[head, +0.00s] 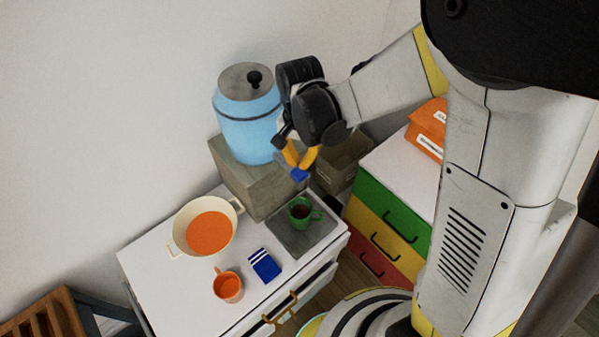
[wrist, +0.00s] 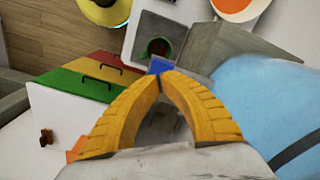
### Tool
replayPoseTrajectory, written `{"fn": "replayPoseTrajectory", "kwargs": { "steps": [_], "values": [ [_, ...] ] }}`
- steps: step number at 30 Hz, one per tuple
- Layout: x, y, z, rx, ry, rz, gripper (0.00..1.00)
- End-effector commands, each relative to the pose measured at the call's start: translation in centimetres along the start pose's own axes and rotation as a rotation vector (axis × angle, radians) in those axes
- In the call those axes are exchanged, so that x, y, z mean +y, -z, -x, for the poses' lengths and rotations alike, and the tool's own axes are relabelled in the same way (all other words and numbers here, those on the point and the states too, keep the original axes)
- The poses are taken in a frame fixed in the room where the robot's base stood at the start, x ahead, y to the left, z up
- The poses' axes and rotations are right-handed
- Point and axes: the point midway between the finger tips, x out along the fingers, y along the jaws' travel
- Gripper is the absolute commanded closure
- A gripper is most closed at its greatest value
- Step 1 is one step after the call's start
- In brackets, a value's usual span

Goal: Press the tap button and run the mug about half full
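A light blue drinks dispenser (head: 245,125) with a grey lid and black knob stands on a grey block (head: 262,188); it also fills the right of the wrist view (wrist: 262,100). A green mug (head: 292,217) stands upright on the grey tray (head: 318,236) below, also seen in the wrist view (wrist: 147,54). Its inside looks dark; I cannot tell the water level. My gripper (head: 299,172), with yellow fingers, is in front of the dispenser, above the mug. Its tips meet at a small blue piece (wrist: 160,65); I cannot tell whether this is part of the fingers. The tap and button are not clearly visible.
On the white cabinet (head: 160,265) are a cream pot (head: 184,243) with orange inside, an orange mug (head: 229,290) and a blue striped cloth (head: 265,265). Drawers in green, yellow and red (head: 388,215) stand at right. A brown box (head: 338,172) sits behind the gripper.

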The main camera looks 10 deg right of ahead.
Motion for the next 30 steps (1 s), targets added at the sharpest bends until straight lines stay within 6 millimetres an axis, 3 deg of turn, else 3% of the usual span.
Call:
{"fn": "replayPoseTrajectory", "kwargs": {
  "steps": [30],
  "values": [
    [0.0, 0.0, -2.8, 0.000, 0.000, 0.000, 1.00]
  ]
}}
